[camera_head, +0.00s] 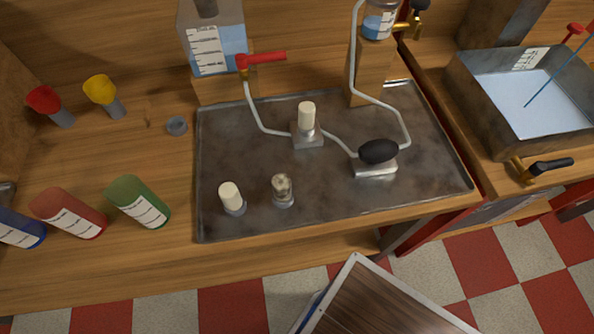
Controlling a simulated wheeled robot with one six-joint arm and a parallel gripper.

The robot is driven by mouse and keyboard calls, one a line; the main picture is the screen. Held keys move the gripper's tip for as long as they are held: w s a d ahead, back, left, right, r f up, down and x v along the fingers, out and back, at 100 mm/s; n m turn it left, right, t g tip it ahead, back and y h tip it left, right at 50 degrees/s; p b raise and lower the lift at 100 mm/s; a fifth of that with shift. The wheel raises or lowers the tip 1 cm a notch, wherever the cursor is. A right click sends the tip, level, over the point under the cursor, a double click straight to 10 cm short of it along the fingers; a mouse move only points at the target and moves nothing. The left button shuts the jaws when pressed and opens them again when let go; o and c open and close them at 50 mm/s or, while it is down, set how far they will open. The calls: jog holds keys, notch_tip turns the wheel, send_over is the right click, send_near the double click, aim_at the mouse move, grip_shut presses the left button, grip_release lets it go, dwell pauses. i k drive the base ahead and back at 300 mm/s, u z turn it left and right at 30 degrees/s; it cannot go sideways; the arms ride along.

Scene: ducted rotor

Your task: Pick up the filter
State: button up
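Three small filter-like cylinders are in the head view. A clean white filter (231,194) with a grey base stands at the front left of the dark metal tray (330,190). A dirty, brown-stained filter (283,187), also on a grey base, stands just right of it. Another white cylinder (306,114) sits upright in a square metal block (307,136), with tubing running to both sides. I cannot tell which one the task means. My gripper is not in view.
A black-knobbed pump-like part (378,153) is on the tray's right. A tank with a red-handled tap (262,60) stands behind. Green (140,203), red (70,213) and blue (20,228) bottles lie left. A water basin (520,100) is at right. The tray's front middle is clear.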

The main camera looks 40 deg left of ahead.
aim_at(281, 184)
jog(key=z, duration=0.35)
jog(key=k, duration=1.15)
jog(key=u, duration=0.75)
